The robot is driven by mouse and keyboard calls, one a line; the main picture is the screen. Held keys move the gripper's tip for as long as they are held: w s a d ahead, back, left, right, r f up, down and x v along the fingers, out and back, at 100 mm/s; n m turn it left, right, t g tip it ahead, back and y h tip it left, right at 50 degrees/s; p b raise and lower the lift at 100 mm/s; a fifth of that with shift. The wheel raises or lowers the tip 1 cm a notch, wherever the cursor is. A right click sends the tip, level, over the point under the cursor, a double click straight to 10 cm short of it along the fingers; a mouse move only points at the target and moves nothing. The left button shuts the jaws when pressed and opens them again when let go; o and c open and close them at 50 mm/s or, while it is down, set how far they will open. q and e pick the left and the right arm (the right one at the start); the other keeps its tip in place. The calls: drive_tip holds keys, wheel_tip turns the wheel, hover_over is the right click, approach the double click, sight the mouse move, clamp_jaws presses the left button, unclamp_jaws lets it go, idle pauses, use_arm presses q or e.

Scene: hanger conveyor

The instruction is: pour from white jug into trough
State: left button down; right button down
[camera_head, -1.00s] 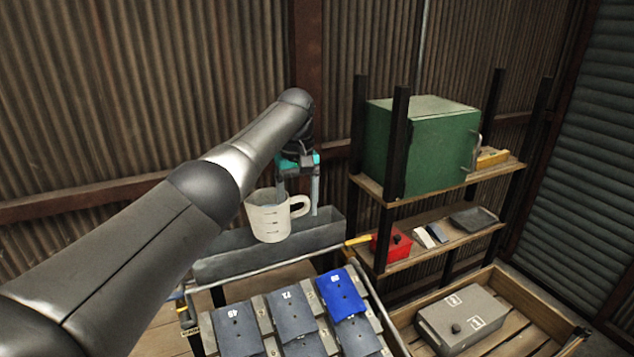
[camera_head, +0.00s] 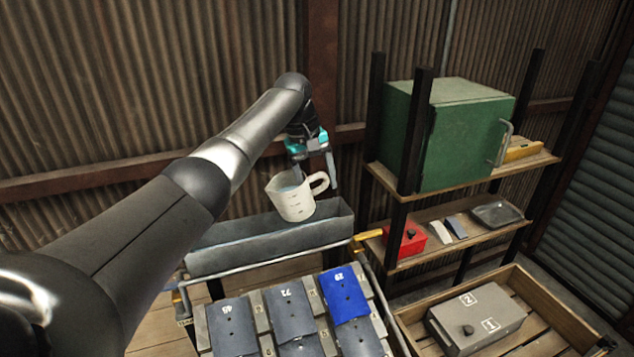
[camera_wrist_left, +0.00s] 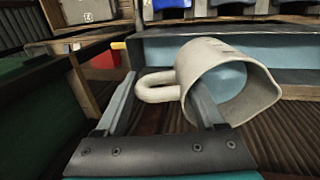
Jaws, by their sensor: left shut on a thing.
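The white jug (camera_head: 291,204) has dark marks on its side and a loop handle on the right. It hangs over the grey trough (camera_head: 225,261) and is tilted a little to the left. My left gripper (camera_head: 314,180) is shut on the jug at its handle side. In the left wrist view, the jug (camera_wrist_left: 262,100) shows its open mouth with pale blue inside; I cannot tell how full it is. Its handle lies between the fingers of my left gripper (camera_wrist_left: 162,103), with one finger at the mouth. No stream shows. My right gripper is not in view.
A rack with grey flaps and one blue flap (camera_head: 345,297) stands in front of the trough. A shelf to the right holds a green cabinet (camera_head: 450,135) and a red box (camera_head: 405,239). A wooden crate (camera_head: 560,318) with a grey box (camera_head: 475,318) is at lower right.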

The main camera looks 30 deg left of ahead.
use_arm(q)
drive_tip(key=shift+r+t, duration=0.3)
drive_tip(key=shift+r, duration=0.05)
drive_tip(key=shift+r+t+h, duration=0.2)
drive_tip(key=shift+t+h, duration=0.1)
drive_tip(key=shift+h, duration=0.2)
drive_tip(key=shift+w, duration=0.1)
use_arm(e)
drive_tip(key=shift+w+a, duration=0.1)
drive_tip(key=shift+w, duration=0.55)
use_arm(q)
drive_tip(key=shift+d, duration=0.1)
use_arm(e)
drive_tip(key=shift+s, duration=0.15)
use_arm(q)
drive_tip(key=shift+r+t+h, duration=0.3)
drive_tip(key=shift+r+t, duration=0.1)
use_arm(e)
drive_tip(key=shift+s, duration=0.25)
use_arm(q)
drive_tip(key=shift+r+t+h, duration=0.35)
drive_tip(key=shift+t+h, duration=0.05)
drive_tip(key=shift+t, duration=0.1)
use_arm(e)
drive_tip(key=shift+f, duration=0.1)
use_arm(q)
drive_tip(key=shift+s, duration=0.2)
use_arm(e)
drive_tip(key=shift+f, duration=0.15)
